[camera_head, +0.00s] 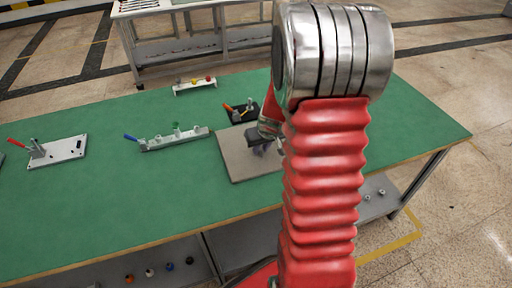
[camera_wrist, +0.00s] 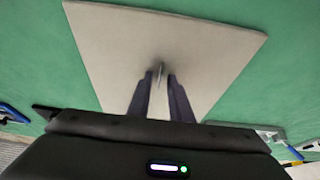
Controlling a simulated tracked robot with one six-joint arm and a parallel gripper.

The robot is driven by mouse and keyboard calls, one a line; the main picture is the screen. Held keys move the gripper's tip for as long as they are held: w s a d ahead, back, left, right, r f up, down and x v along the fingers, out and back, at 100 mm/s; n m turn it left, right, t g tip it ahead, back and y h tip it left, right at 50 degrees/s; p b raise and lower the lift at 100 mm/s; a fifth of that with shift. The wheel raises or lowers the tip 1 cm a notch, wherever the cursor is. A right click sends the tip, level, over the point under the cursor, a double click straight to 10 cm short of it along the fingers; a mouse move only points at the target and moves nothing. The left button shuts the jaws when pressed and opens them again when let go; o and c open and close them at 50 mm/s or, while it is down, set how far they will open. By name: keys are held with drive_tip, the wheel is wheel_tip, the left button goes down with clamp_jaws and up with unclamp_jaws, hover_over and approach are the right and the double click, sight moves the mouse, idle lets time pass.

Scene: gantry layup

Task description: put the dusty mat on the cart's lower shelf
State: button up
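A flat grey-beige mat (camera_head: 232,162) lies on the green table, right of its middle. It fills much of the wrist view (camera_wrist: 105,45), where a small upright tab (camera_wrist: 161,70) stands near its middle. My gripper (camera_wrist: 160,78) is over the mat, its two dark fingers apart with the tab between or just beyond their tips. I cannot tell whether they touch it. In the head view my gripper (camera_head: 264,148) is low over the mat, partly hidden by my red arm. A grey wheeled-looking stand, possibly the cart, has a lower shelf (camera_head: 170,48) behind the table.
A black fixture with an orange handle (camera_head: 240,113) stands close behind the mat. A grey rail fixture (camera_head: 175,140) is left of it, and a white plate with a red handle (camera_head: 58,151) is farther left. A small rack (camera_head: 194,86) stands at the back edge. Green tabletop is clear between them.

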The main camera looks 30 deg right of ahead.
clamp_jaws()
drive_tip(key=shift+r, duration=0.15)
wheel_tip(320, 180, up, 10)
idle(0.8)
idle(0.4)
